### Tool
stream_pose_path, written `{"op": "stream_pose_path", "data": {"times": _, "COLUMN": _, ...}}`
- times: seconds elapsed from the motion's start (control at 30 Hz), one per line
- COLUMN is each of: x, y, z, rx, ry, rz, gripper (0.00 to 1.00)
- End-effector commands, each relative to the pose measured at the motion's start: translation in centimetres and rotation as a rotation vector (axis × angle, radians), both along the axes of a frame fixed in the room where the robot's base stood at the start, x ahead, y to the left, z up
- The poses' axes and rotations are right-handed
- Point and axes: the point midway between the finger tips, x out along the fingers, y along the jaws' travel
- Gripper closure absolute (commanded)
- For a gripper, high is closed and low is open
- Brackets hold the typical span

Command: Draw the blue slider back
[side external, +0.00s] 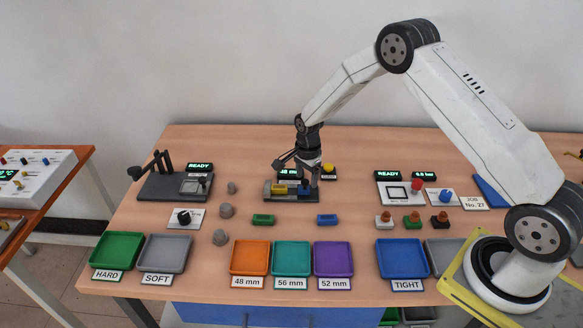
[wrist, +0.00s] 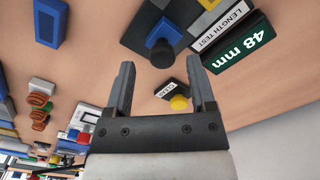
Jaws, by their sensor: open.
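The blue slider (side external: 304,188) sits at the right end of the dark length-test station (side external: 281,199). In the wrist view the blue slider (wrist: 172,32) shows with a dark round knob toward me. My gripper (side external: 309,174) is just above the slider in the side view. In the wrist view my gripper (wrist: 159,62) is open and empty, with the knob lying between the fingertips in the picture. I cannot tell how far below the tips it is. The station's display (wrist: 248,47) reads 48 mm.
A yellow button (wrist: 178,102) on a dark base is close behind the station. A loose blue block (side external: 327,219) and a green block (side external: 263,219) lie in front. Orange, teal and purple trays (side external: 333,259) line the front edge. A white test unit (side external: 395,192) stands right.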

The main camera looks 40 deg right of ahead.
Motion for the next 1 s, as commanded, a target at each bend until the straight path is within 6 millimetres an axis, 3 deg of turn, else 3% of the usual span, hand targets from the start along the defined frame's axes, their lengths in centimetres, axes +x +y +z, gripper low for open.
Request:
{"op": "stream_pose_path", "data": {"times": 0.53, "x": 0.0, "y": -0.1, "z": 6.1, "rx": 0.0, "ry": 0.001, "rz": -0.001, "gripper": 0.29}}
{"op": "stream_pose_path", "data": {"times": 1.0, "x": -0.1, "y": -0.1, "z": 6.7, "rx": 0.0, "ry": 0.003, "rz": 0.0, "gripper": 0.29}}
